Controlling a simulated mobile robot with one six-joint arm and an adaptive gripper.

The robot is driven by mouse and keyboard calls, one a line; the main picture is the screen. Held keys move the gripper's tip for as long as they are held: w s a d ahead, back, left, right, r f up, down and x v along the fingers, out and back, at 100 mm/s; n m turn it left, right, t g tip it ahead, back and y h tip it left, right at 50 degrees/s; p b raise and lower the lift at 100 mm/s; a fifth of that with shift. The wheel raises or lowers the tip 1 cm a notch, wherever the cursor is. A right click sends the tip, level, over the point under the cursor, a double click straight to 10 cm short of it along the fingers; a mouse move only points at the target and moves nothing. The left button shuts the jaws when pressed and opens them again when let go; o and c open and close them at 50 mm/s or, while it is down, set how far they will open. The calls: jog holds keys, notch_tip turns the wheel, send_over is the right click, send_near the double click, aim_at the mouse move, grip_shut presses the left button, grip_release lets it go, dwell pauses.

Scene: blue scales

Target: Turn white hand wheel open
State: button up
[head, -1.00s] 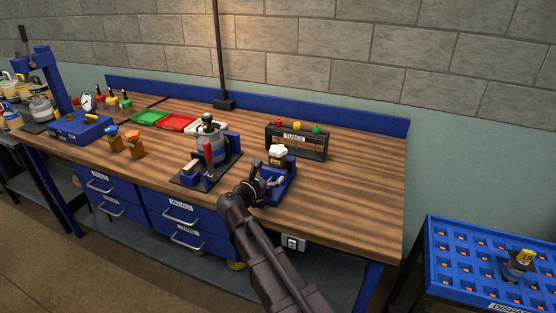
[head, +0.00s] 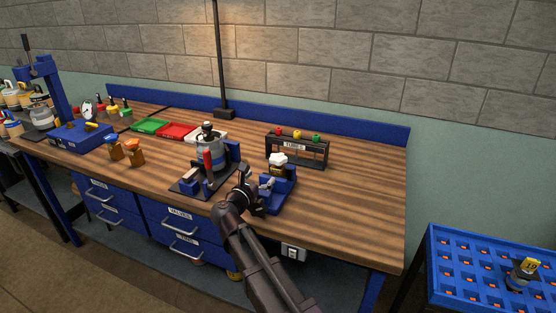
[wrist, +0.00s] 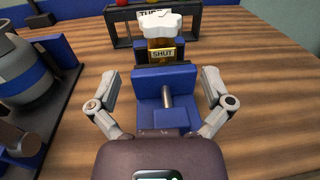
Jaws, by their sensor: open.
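The white hand wheel (head: 278,158) tops a small brass-coloured valve held in a blue vise-like fixture (head: 278,196) near the front of the bench. In the wrist view the white hand wheel (wrist: 159,23) is at the top centre, above a yellow label reading "SHUT" (wrist: 162,53). The blue fixture (wrist: 150,90) with a metal rod stands between my fingers and the valve. My gripper (wrist: 160,95) is open and empty, its two fingers spread either side of the fixture. In the head view my gripper (head: 254,180) is just left of the fixture, short of the wheel.
A grey cylinder on a dark stand (head: 208,155) is close on the left. A labelled rack (head: 298,148) with red, yellow and green knobs stands behind the valve. Bare bench top (head: 360,200) lies to the right. A blue crate (head: 450,270) is at the far right.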

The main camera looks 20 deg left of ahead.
aim_at(278, 156)
jog(key=w, duration=0.4)
jog(key=w+d, duration=0.1)
jog(key=w, duration=0.2)
jog(key=w+d, duration=0.1)
jog(key=w, duration=0.3)
jog(key=shift+w, duration=0.3)
jog(key=c, duration=0.9)
